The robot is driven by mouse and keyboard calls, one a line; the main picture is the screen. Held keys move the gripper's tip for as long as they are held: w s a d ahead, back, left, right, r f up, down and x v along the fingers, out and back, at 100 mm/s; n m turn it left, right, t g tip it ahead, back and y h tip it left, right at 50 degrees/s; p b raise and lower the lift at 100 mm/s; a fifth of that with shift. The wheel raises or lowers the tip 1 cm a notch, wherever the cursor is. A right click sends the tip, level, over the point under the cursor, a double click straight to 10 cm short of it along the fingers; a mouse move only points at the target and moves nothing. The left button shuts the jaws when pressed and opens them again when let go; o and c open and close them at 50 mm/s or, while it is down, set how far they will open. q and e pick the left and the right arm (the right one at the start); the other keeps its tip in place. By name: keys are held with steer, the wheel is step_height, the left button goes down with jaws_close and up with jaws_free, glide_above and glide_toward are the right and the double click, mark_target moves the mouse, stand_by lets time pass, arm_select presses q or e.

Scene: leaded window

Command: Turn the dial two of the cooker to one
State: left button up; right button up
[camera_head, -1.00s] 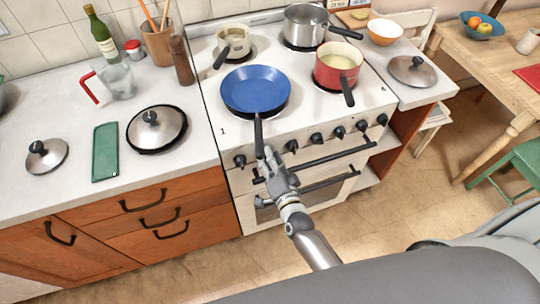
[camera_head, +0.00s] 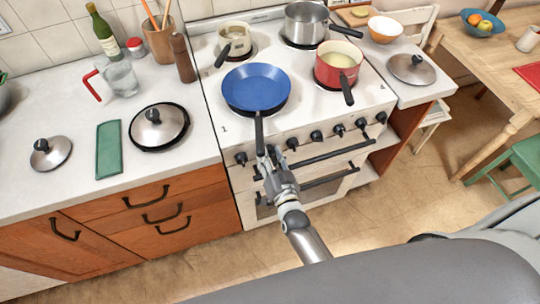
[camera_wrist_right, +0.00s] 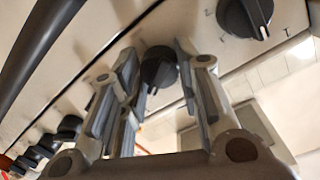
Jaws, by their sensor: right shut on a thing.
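The white cooker (camera_head: 225,118) has a row of black dials along its front. My right gripper (camera_head: 268,158) is at this row, just right of the leftmost dial (camera_head: 241,158), and hides the dial it holds. In the right wrist view, my right gripper (camera_wrist_right: 155,85) has its fingers on either side of a black dial, dial two (camera_wrist_right: 158,68), and is shut on it. The neighbouring dial (camera_wrist_right: 247,15) there shows a white pointer mark. How far dial two is turned cannot be read. My left gripper is not in view.
A blue frying pan (camera_head: 256,88) stands on the hob, its handle (camera_head: 259,130) reaching over the front edge just above my right gripper. Dark bar handles (camera_head: 325,153) run below the dials. A red saucepan (camera_head: 338,66) stands to the right, its handle also overhanging towards the front.

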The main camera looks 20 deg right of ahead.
steer(key=shift+f, duration=0.1)
steer(key=o, duration=1)
steer(key=shift+o, duration=0.2)
steer(key=shift+s, duration=0.1)
steer(key=s, duration=1.2)
steer(key=shift+r, duration=0.45)
steer(key=shift+w+a, duration=0.1)
